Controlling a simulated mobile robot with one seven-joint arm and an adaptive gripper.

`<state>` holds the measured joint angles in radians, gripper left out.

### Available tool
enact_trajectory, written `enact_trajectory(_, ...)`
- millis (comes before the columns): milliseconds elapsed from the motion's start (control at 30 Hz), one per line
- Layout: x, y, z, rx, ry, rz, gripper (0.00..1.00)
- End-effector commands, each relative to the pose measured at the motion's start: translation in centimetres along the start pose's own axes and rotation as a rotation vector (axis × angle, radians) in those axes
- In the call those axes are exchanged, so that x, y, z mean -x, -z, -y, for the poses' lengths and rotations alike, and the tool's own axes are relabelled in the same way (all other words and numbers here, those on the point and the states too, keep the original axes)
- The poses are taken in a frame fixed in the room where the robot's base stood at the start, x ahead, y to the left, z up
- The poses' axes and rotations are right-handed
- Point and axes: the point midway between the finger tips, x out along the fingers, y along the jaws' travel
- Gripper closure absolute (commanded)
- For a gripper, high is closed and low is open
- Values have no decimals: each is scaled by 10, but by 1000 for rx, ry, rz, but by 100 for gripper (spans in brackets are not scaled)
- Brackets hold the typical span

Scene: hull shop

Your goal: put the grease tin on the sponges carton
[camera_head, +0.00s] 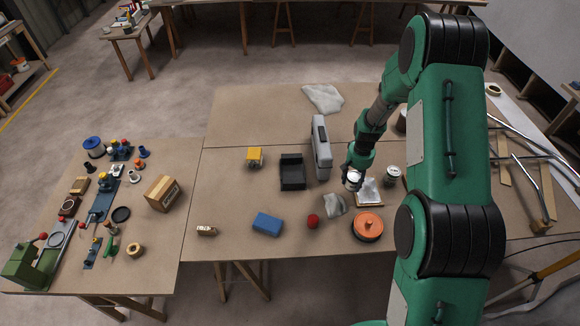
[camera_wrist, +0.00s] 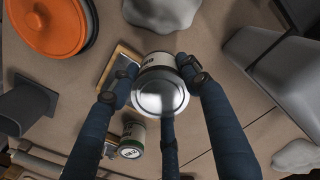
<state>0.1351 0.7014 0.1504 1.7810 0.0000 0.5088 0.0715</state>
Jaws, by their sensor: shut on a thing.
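My gripper (camera_head: 355,170) is shut on a pale tin (camera_head: 351,182) with a bright metal end, over the right part of the long table. In the wrist view the fingers of my gripper (camera_wrist: 157,72) close around this tin (camera_wrist: 160,92); its dark label letters are too small to read surely, and I take it as the grease tin. I cannot tell how far it is above the table. A brown carton (camera_head: 160,192) with a label stands on the left table, far from my gripper. Its label is unreadable here; it looks like the sponges carton.
Next to the held tin are a green-banded tin (camera_head: 393,171), a wooden-framed tray (camera_head: 369,195), a grey rag (camera_head: 334,205) and an orange pot (camera_head: 367,226). A grey case (camera_head: 320,148), black bin (camera_head: 292,172) and blue block (camera_head: 267,224) lie between it and the carton.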

Motion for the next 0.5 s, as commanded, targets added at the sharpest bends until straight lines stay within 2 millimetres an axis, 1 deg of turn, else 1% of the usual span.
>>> enact_trajectory(333, 4, 1, 0, 0, 0, -1, 90)
enact_trajectory(433, 12, 1, 0, 0, 0, -3, 90)
enact_trajectory(500, 21, 2, 0, 0, 0, -4, 90)
